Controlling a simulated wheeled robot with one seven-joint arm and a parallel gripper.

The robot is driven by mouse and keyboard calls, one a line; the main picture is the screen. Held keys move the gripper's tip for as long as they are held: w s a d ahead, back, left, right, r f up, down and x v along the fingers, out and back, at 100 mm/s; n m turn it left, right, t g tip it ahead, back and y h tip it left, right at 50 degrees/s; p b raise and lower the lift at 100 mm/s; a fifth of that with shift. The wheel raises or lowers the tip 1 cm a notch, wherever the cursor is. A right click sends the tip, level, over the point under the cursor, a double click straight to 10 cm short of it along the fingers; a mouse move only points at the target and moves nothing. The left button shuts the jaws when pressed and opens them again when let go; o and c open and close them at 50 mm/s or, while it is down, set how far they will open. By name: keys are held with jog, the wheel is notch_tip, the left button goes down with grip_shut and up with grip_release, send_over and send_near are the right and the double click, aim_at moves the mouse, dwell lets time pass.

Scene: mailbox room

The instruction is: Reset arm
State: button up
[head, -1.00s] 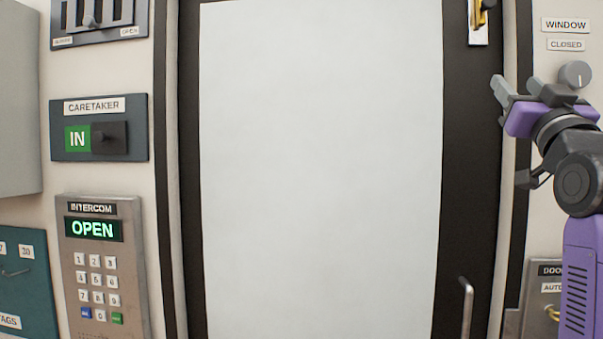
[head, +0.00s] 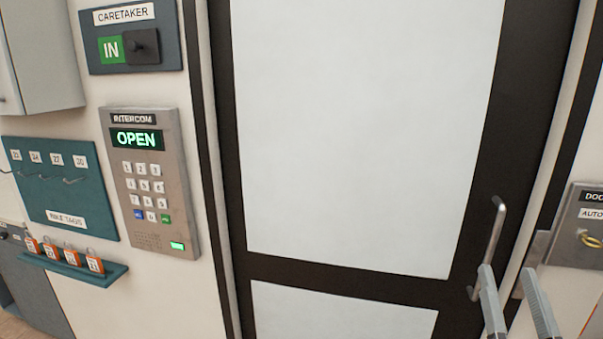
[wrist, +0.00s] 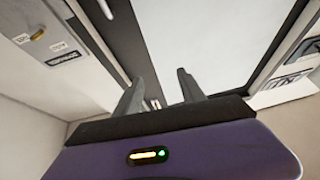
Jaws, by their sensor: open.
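My gripper (head: 515,297) shows at the lower right of the head view, its two grey fingers apart and nothing between them. It is in front of the right side of the dark-framed door (head: 350,278), near the door's metal handle (head: 488,248). I cannot tell whether a finger touches the handle. In the wrist view my gripper (wrist: 160,92) is also open and empty, with the door's pale panel (wrist: 210,45) beyond the fingers. The rest of my arm is out of the head view.
Left of the door are the intercom (head: 150,185) reading OPEN, the caretaker panel (head: 128,40) reading IN, and a teal bike tags board (head: 62,190) above a shelf (head: 75,270) with several orange tags. A door control box (head: 580,235) with a key is at the right.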

jog(key=s+a+f+n+g+y, duration=0.1)
jog(key=s+a+f+g, duration=0.1)
jog(key=s+f, duration=0.5)
jog(key=s+a+f+g+y, duration=0.2)
jog(key=s+a+f, duration=0.3)
jog(key=s, duration=1)
jog(key=s+a+f+n+g+y, duration=0.1)
jog(key=s+a+f+g, duration=0.3)
jog(key=s+f, duration=0.6)
jog(key=shift+s+a+f+n+y, duration=0.15)
jog(key=shift+s+n+y, duration=0.2)
jog(key=shift+y, duration=0.35)
jog(key=shift+c, duration=1)
